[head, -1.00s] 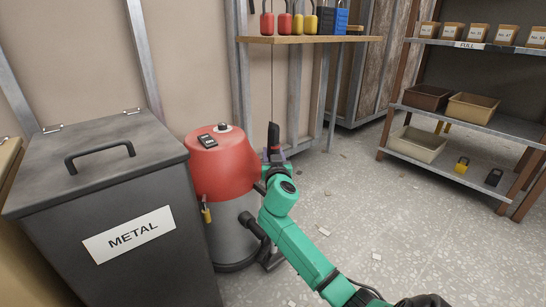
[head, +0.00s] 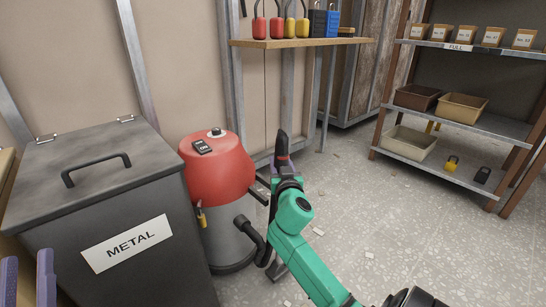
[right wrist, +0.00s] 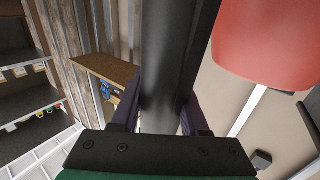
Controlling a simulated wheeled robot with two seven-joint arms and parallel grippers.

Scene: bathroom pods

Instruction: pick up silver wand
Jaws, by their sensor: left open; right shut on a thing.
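The wand (head: 282,145) stands roughly upright beside the red and grey vacuum canister (head: 217,169). Its top is black with a red band, and its lower part is mostly hidden by my green right arm. My right gripper (head: 284,172) is shut on it. In the right wrist view, the purple fingers of my right gripper (right wrist: 162,112) close around the wand's grey tube (right wrist: 160,118), with a wide black part beyond. My left gripper (head: 28,262) shows at the lower left as two purple fingers, apart and empty, in front of the metal bin.
A dark bin labelled METAL (head: 100,225) stands left of the vacuum. A wooden wall shelf (head: 300,43) holds several padlocks above. A rack (head: 480,119) with trays stands at the right. The speckled floor (head: 360,205) between is mostly clear.

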